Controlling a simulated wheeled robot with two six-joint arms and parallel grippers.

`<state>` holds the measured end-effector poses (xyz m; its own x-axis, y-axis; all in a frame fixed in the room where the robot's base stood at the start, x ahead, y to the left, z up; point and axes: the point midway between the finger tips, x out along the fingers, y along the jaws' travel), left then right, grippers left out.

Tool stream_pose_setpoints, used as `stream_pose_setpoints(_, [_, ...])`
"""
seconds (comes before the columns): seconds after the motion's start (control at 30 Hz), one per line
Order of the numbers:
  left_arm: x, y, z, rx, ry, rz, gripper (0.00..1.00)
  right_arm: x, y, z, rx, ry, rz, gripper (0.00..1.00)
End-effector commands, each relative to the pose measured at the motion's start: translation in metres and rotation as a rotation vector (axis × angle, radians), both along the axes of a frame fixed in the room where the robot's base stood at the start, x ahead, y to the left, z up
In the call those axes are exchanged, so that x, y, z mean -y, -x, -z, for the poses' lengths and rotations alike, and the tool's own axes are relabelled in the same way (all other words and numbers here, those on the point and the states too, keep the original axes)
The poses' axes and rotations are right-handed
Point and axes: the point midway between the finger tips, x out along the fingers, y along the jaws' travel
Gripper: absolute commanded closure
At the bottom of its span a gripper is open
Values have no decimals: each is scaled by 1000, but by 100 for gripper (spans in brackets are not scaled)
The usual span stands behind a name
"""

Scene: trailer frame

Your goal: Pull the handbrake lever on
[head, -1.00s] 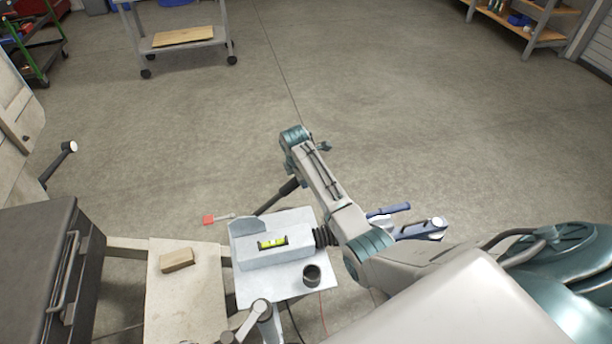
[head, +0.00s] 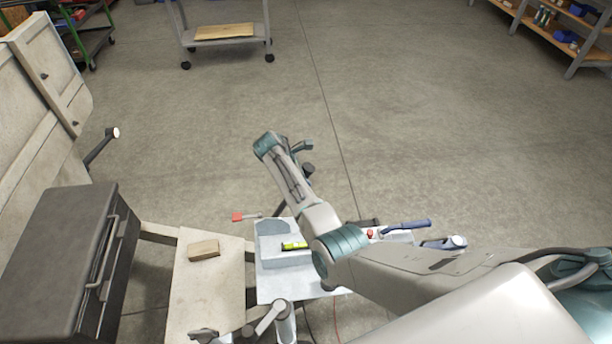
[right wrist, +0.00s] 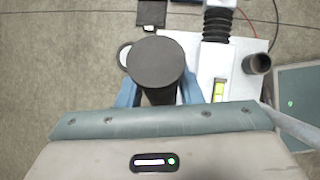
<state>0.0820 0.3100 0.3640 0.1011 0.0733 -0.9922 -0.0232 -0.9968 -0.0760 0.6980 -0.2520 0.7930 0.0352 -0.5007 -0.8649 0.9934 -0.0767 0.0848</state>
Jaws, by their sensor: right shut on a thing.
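The handbrake lever shows in the right wrist view as a black cylindrical grip (right wrist: 157,65), seen nearly end-on. My right gripper (right wrist: 160,96) is shut on it, with one blue finger on each side. In the head view my right arm crosses in front of the trailer coupling. A dark end, seemingly the lever's grip (head: 308,169), shows beside my wrist. The lever's lower part is mostly hidden by my arm. My left gripper is in neither current view.
A grey coupling plate (head: 270,285) carries a yellow-green level (head: 294,245). A wooden block (head: 203,250) lies on the pale beam to its left, beside a dark box (head: 50,250). A red-tipped rod (head: 237,217) and a blue handle (head: 408,225) stick out nearby.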

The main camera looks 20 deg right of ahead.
Motion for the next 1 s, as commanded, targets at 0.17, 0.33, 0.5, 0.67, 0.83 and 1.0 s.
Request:
stream_pose_setpoints(0.17, [0,0,0,0,0,0,64,-1,-2,-2,7,-1,-1,100])
stream_pose_setpoints(0.33, [0,-1,0,1,0,0,64,-1,-2,-2,7,-2,-1,50])
stream_pose_setpoints(0.5, [0,-1,0,1,-1,0,64,-1,-1,-1,4,-2,0,46])
stream_pose_setpoints(0.67, [-1,0,0,0,-1,1,64,-1,-1,-2,3,-2,-1,46])
stream_pose_setpoints(0.83, [-1,0,2,0,-1,0,64,-12,-1,-17,5,-4,-2,46])
stream_pose_setpoints(1.0, [-1,0,7,0,-1,1,64,-30,1,-46,7,-4,-2,46])
